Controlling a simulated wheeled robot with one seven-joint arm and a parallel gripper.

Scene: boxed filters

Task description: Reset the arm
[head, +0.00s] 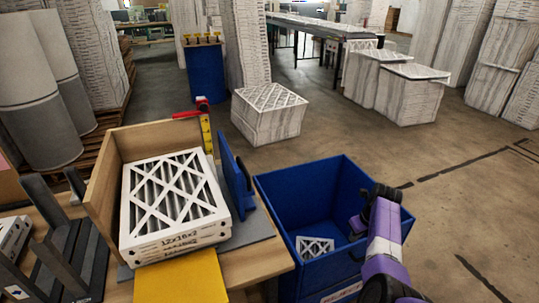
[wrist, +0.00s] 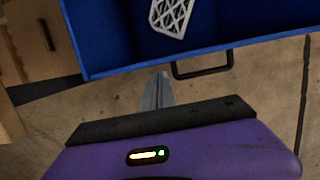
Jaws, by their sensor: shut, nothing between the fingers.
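My gripper (wrist: 157,88) shows in the wrist view as grey fingers held together, with nothing between them. It is outside the blue bin (wrist: 240,33), its tips pointing toward the bin's near side; I cannot tell the gap. In the head view my purple arm (head: 384,245) is at the right side of the blue bin (head: 290,180), and the fingers cannot be made out. A white-framed filter (head: 314,246) lies in the bin; it also shows in the wrist view (wrist: 171,15).
A stack of boxed filters (head: 175,205) sits in a wooden fixture (head: 150,135) on the bench at left, beside a blue upright plate (head: 234,170) and a yellow sheet (head: 182,283). Stacked cartons (head: 268,115) stand behind. The floor at right is clear.

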